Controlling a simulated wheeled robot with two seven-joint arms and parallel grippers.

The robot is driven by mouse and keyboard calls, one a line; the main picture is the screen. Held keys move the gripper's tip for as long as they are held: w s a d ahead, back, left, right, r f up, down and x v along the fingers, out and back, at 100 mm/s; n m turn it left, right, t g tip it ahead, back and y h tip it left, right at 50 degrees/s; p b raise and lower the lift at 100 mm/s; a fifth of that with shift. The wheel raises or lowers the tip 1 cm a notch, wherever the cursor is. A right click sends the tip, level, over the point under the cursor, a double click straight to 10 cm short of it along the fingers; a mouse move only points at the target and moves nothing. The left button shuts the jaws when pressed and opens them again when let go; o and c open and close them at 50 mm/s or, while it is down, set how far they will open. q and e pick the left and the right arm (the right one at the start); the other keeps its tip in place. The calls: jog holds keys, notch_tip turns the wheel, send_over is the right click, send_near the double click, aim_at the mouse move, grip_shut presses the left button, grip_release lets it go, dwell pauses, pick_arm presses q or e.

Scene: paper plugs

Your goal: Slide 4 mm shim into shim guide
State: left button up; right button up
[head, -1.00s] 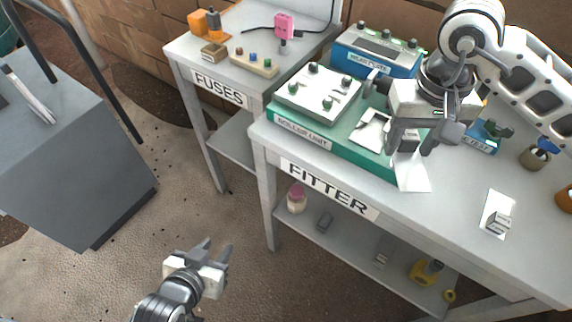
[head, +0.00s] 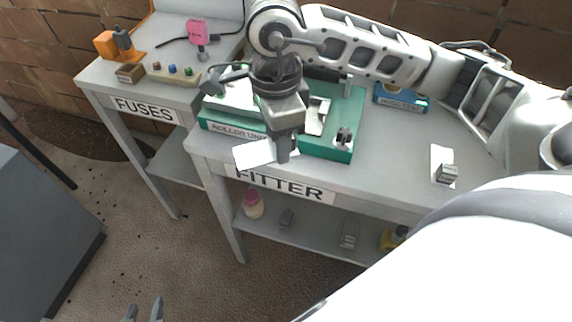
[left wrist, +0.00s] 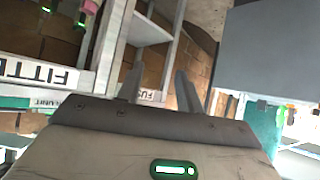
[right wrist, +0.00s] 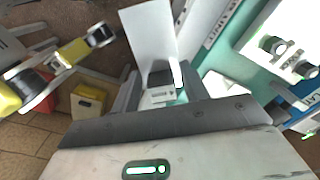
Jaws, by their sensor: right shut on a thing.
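My right gripper (head: 283,150) is shut on a white sheet-like shim (head: 255,155) with a dark grey grip block (right wrist: 160,78). The sheet (right wrist: 150,35) sticks out beyond the fingers in the right wrist view. It hangs in front of the green roller unit (head: 330,152), above the table's front edge; I cannot read its thickness. A pale metal piece (head: 317,116) on the green base may be the shim guide; the arm partly hides that area. My left gripper (head: 145,310) is open and empty at the bottom of the head view; its spread fingers show in the left wrist view (left wrist: 158,92).
Another white piece with a grey block (head: 446,173) lies on the right of the fitter table. A dark small fixture (head: 343,137) stands on the green base's right corner. The fuses table (head: 130,88) is at left. A grey cabinet (head: 40,240) stands lower left.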

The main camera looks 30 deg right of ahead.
jog(key=m, duration=0.2)
jog(key=f+m, duration=0.1)
jog(key=m, duration=0.3)
jog(key=shift+s+f+b, duration=0.15)
jog(key=shift+s+b, duration=0.25)
jog(key=m, duration=0.4)
jog(key=f+m, duration=0.1)
jog(key=m, duration=0.1)
jog(key=shift+s+b, duration=0.35)
jog(key=shift+b, duration=0.05)
jog(key=m, duration=0.5)
jog(key=shift+s+f+m+b, duration=0.35)
jog(key=shift+s+f+m, duration=0.05)
pick_arm(q)
jog(key=shift+d+f+b, duration=0.2)
jog(key=shift+f+b, duration=0.15)
jog(key=shift+f, duration=0.45)
pick_arm(e)
jog(key=shift+s+a+f+m, duration=0.1)
jog(key=shift+s+f+m, duration=0.05)
jog(key=shift+m, duration=1.1)
jog(key=shift+s+d+f+m, duration=0.1)
jog(key=shift+f+m, duration=0.05)
jog(key=shift+m, duration=1.15)
jog(key=shift+s+a+f+m, duration=0.1)
jog(key=shift+s+f+m, duration=0.05)
jog(key=shift+m, duration=1.1)
